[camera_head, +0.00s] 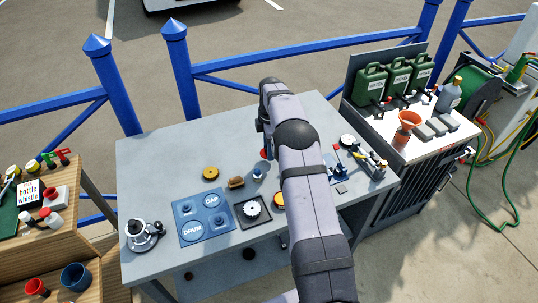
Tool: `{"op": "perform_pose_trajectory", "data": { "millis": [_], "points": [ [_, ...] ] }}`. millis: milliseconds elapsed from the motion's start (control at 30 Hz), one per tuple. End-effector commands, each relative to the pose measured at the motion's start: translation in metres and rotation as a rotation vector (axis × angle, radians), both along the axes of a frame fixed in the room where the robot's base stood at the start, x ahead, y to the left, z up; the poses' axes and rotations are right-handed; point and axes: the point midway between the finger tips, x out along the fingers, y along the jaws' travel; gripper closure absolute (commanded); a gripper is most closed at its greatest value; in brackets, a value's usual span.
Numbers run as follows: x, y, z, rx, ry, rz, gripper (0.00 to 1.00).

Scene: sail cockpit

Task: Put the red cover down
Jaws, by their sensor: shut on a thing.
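A small red piece (264,154), likely the red cover, shows at the left edge of my arm over the grey table (150,160). My gripper (262,142) is just above it, mostly hidden behind my arm links, and is shut on it. Whether the red piece touches the table cannot be told. A blue board (204,229) marked DRUM and CAP lies at the front left. A black square tray (243,223) with a toothed white ring (252,211) lies to its right.
A winch (142,235) stands at the left front corner. A yellow disc (210,173), a brown piece (236,183) and a small blue-grey part (258,174) lie mid-table. A red-and-blue tool (340,166) is right of my arm. The table's back left is clear.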

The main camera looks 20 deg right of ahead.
Motion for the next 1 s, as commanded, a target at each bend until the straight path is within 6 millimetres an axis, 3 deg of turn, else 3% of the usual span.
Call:
{"op": "perform_pose_trajectory", "data": {
  "millis": [367, 767, 800, 867, 1000],
  "points": [
    [-0.001, 0.0, -0.035, 0.0, 0.002, 0.0, 0.9],
    [0.0, 0.0, -0.041, 0.0, 0.001, 0.0, 0.9],
    [0.0, 0.0, -0.04, 0.0, 0.0, 0.0, 0.64],
    [0.0, 0.0, -0.04, 0.0, 0.0, 0.0, 0.5],
    [-0.001, 0.0, -0.04, 0.0, 0.001, 0.0, 0.5]
  ]
}}
